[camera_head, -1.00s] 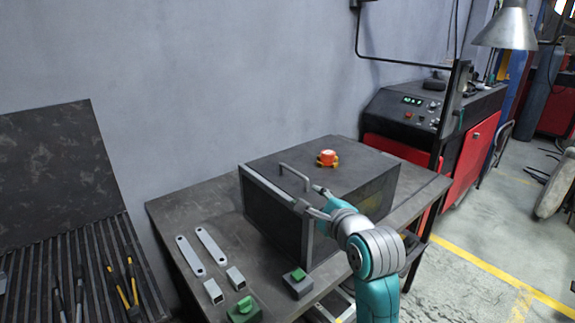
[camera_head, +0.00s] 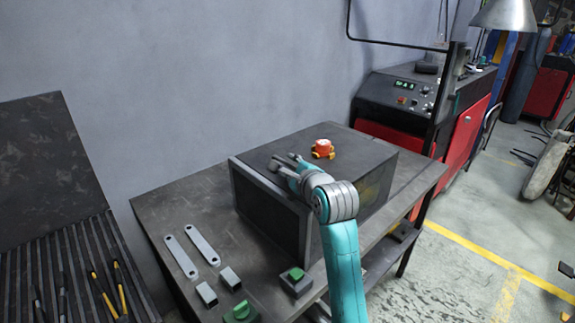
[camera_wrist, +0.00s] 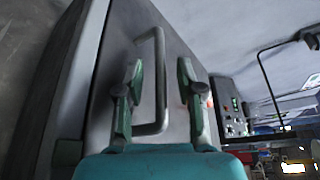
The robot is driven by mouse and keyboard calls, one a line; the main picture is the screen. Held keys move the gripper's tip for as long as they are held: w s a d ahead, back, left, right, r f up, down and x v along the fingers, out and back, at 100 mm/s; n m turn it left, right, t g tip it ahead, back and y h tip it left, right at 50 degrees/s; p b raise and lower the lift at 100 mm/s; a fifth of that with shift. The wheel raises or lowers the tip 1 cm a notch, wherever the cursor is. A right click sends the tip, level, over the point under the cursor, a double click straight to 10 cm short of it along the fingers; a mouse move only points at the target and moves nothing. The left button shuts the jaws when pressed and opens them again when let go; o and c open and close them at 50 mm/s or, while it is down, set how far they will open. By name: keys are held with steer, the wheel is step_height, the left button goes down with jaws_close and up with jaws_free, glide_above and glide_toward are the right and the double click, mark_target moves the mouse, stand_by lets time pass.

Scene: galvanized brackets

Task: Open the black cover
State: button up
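A dark box (camera_head: 262,212) sits on the workbench, with its black cover (camera_head: 350,148) as the flat top. The cover looks closed. A grey bar handle (camera_wrist: 160,85) stands on the cover in the wrist view. My gripper (camera_head: 285,161) is over the cover's front left part and hides the handle in the head view. In the wrist view my gripper (camera_wrist: 160,82) is open, with one finger to either side of the handle. I cannot tell whether the fingers touch it.
An orange-red and yellow item (camera_head: 322,149) sits on the cover, close to my gripper. The workbench (camera_head: 170,205) holds two flat metal brackets (camera_head: 190,250) and small blocks with green tops (camera_head: 296,281). A red and black machine (camera_head: 405,105) stands behind right.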

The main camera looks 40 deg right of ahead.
steer(key=shift+x, duration=1)
jaws_close()
